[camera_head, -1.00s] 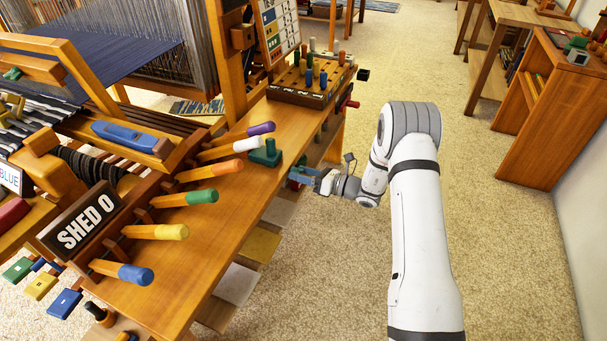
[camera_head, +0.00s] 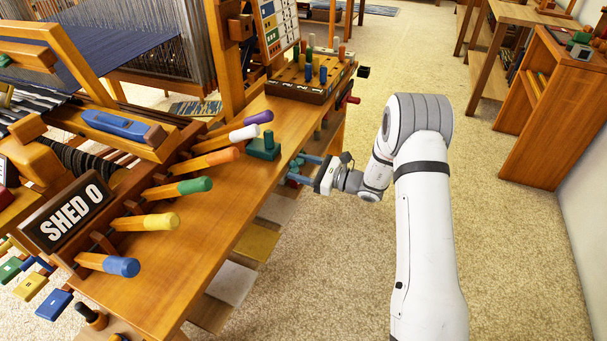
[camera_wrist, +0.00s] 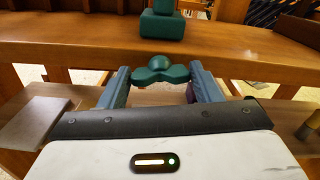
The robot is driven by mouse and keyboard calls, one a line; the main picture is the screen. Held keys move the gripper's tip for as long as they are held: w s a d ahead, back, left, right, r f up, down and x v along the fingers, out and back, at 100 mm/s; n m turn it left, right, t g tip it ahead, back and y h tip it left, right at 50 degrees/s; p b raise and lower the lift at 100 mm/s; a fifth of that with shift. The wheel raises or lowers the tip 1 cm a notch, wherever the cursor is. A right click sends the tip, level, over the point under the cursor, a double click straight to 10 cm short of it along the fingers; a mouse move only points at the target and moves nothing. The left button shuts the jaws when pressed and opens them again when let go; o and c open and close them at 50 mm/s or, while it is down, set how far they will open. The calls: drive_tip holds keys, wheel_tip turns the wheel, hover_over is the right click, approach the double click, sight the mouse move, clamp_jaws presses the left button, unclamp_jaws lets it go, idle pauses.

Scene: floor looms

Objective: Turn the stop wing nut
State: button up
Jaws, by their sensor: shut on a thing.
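The stop wing nut is a dark green two-winged knob (camera_wrist: 160,71) at the front edge of the loom's bench. In the wrist view my gripper (camera_wrist: 161,80) has one blue-grey finger at each wing and is shut on the wing nut. In the head view my gripper (camera_head: 300,170) reaches the bench edge from the right, and the nut is mostly hidden by the fingers there. A green stop block (camera_head: 263,147) stands on the bench top just above; it also shows in the wrist view (camera_wrist: 161,27).
Several colour-tipped levers (camera_head: 190,187) stick out left of the stop block, beside the SHED 0 sign (camera_head: 67,214). A peg board (camera_head: 310,80) stands on the bench's far end. Open carpet lies to the right, before a wooden cabinet (camera_head: 545,120).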

drive_tip(key=shift+a+n+b, duration=0.1)
drive_tip(key=shift+n+b, duration=2.4)
drive_tip(key=shift+n, duration=0.4)
drive_tip(key=shift+s, duration=0.1)
drive_tip(key=o, duration=1)
drive_tip(key=p+v, duration=0.1)
drive_tip(key=v, duration=0.6)
drive_tip(key=shift+d+p, duration=0.35)
drive_tip(key=shift+p, duration=0.05)
